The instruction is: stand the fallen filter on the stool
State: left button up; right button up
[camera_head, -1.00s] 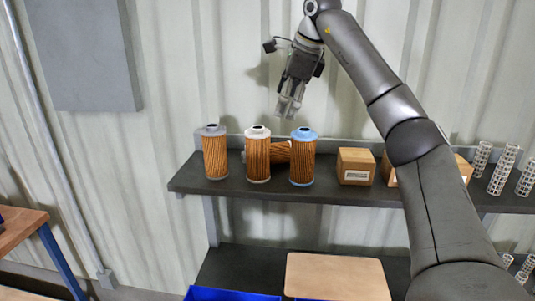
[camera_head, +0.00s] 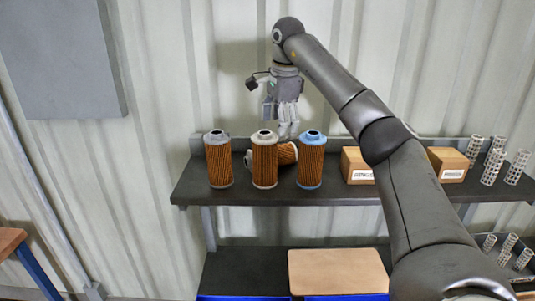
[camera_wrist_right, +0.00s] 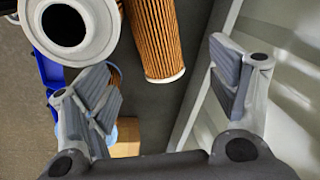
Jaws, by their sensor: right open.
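The fallen filter (camera_head: 287,153), orange-brown and pleated with pale ends, lies on its side on the upper shelf. It is partly hidden behind the white-capped filter (camera_head: 264,162) and the blue-capped filter (camera_head: 311,162). In the right wrist view the fallen filter (camera_wrist_right: 155,38) shows beyond and between the fingers. My right gripper (camera_head: 287,130) points down just above it, open and empty, with no visible contact. A tan flat top (camera_head: 340,272), which looks like the stool, is low in front of the shelf and bare. My left gripper is not in view.
A grey-capped filter (camera_head: 218,160) stands at the left of the upper shelf (camera_head: 240,197). Cardboard boxes (camera_head: 447,165) and several white mesh tubes (camera_head: 492,167) stand to the right. Blue edges (camera_head: 240,298) show below. The corrugated wall is close behind my right gripper.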

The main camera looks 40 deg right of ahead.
aim_at(280, 147)
jog(key=shift+w+f, duration=0.1)
jog(key=shift+f, duration=0.15)
jog(key=f, duration=0.3)
jog(key=f+p, duration=0.1)
jog(key=shift+d+f, duration=0.15)
jog(key=shift+d, duration=0.1)
jog(key=shift+w+f, duration=0.15)
jog(key=shift+f, duration=0.2)
jog(key=shift+w+f+p, duration=0.15)
jog(key=shift+f+p, duration=0.3)
jog(key=f, duration=0.1)
jog(key=f+p, duration=0.2)
jog(key=shift+w+d+f, duration=0.1)
jog(key=shift+d+f, duration=0.25)
jog(key=shift+f, duration=0.05)
jog(key=shift+w+f, duration=0.1)
jog(key=shift+f, duration=0.3)
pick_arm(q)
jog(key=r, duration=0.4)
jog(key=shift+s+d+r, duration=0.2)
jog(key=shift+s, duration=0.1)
pick_arm(e)
jog(key=shift+c, duration=0.4)
